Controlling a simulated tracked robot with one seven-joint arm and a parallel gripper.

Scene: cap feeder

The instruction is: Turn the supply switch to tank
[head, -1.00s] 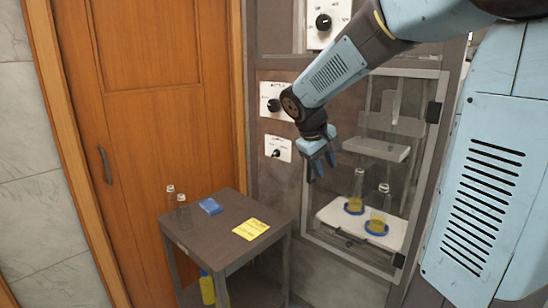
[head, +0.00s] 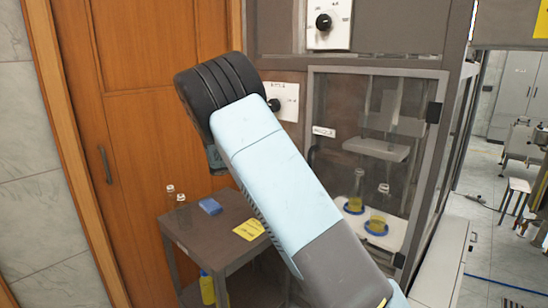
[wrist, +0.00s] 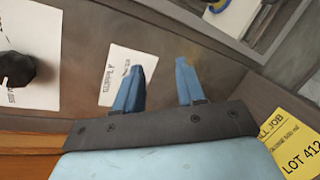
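In the wrist view a small white plate (wrist: 118,68) with printing, too small and turned to read surely, lies just beyond my gripper (wrist: 161,66). My left finger overlaps the plate's lower right part. My gripper is open with nothing between its fingers. No switch lever shows clearly on that plate. A larger white plate with a black knob (wrist: 18,68) is at the left edge. In the head view this knob (head: 275,104) shows just right of my arm. My arm hides the small plate below it, and my fingertips cannot be made out there.
Another knob panel (head: 323,22) sits higher up. A glazed cabinet (head: 310,100) holding bottles on blue rings is at the right. A dark cart (head: 190,232) with bottles, a blue block (head: 210,206) and a yellow note (head: 250,230) stands below my arm.

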